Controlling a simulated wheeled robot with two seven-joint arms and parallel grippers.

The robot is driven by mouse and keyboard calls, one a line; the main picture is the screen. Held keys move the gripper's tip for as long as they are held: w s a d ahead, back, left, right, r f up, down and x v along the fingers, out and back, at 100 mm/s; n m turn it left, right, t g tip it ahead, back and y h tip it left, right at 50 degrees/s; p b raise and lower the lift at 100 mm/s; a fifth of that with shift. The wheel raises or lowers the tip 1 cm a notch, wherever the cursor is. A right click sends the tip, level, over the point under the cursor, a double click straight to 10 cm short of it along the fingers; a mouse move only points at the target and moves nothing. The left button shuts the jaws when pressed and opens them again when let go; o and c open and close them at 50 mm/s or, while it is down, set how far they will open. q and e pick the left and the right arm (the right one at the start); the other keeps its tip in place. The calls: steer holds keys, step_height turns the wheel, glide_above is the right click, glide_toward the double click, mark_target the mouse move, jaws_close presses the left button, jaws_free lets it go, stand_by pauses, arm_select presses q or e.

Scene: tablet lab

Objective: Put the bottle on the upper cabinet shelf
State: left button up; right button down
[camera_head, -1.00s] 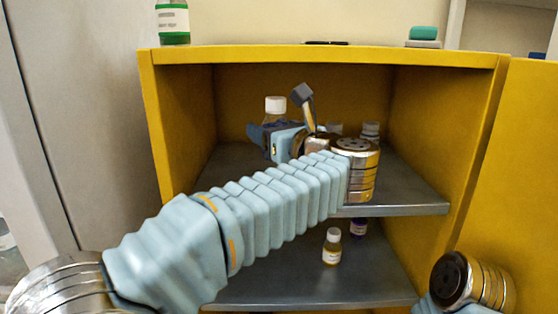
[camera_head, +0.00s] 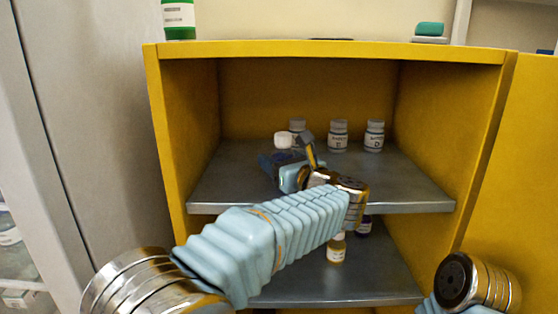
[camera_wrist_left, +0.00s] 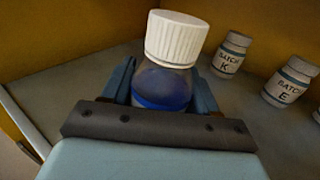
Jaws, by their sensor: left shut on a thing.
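The bottle has a ribbed white cap and blue contents. In the head view its cap (camera_head: 283,142) shows inside the upper compartment, over the left part of the upper shelf (camera_head: 415,187). In the left wrist view the bottle (camera_wrist_left: 163,88) stands between the two fingers, below its cap. My left gripper (camera_head: 277,162) is shut on the bottle. The bottle's base is hidden, so I cannot tell whether it touches the shelf. Only part of my right arm shows at the bottom right; its gripper is out of view.
Three white jars stand at the back of the upper shelf: left (camera_head: 298,127), middle (camera_head: 338,136), right (camera_head: 374,136). The yellow cabinet wall (camera_head: 182,140) bounds the left. The shelf's right part is clear.

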arm_select(q)
steer(key=shift+f, duration=0.15)
steer(key=o, duration=1.2)
steer(key=shift+c, duration=0.2)
steer(key=shift+r, duration=0.2)
steer(key=shift+s, duration=0.1)
steer(key=v, duration=1.2)
steer(key=shift+b, duration=0.35)
